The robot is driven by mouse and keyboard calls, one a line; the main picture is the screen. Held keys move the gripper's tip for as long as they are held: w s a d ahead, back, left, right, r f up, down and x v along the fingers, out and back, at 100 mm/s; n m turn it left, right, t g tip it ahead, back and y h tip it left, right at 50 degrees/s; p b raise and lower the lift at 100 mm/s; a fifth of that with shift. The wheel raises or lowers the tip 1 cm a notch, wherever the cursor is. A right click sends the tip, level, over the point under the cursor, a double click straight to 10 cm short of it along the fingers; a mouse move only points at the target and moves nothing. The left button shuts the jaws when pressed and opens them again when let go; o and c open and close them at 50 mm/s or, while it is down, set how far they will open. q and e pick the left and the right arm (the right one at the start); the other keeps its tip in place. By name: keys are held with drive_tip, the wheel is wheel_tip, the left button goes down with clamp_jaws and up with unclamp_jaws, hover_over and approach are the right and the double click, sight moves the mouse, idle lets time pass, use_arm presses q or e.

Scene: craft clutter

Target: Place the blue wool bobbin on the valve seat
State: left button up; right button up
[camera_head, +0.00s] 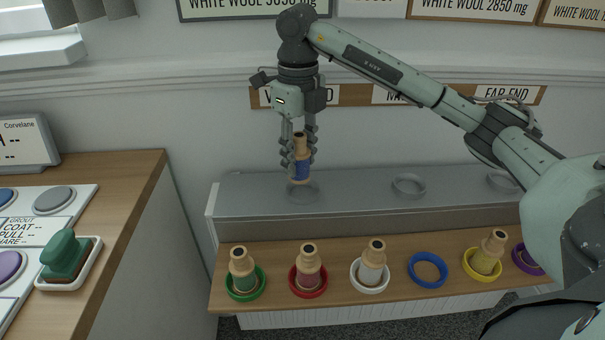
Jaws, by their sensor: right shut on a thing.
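My right gripper (299,150) comes in from the right and points straight down. It is shut on the blue wool bobbin (302,169), a tan spool with a blue band and a dark hole in its top. The bobbin is upright above the left end of the grey shelf (355,188). A faint grey ring seat (303,194) lies just below it; I cannot tell whether the two touch. Two more grey ring seats are on the shelf, one in the middle (408,185) and one at the right (503,182). My left gripper is not in view.
On the lower wooden shelf, several bobbins stand in coloured rings; the blue ring (428,270) is empty. Signs, partly covered by my arm, hang above the grey shelf, including FAR END (507,94). A wooden counter (140,190) with a green-handled stamp (65,257) is at left.

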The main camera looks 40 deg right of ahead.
sight(303, 174)
drive_tip(key=shift+d+f, duration=0.35)
drive_tip(key=shift+d, duration=0.05)
wheel_tip(303, 174, down, 3)
drive_tip(key=shift+f, duration=0.15)
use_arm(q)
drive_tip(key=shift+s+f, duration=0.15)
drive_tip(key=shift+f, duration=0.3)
use_arm(e)
drive_tip(key=shift+f, duration=0.2)
drive_tip(key=shift+f, duration=0.15)
drive_tip(key=o, duration=1.1)
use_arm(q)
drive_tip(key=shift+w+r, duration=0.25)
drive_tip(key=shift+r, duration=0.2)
use_arm(e)
drive_tip(key=shift+o, duration=0.2)
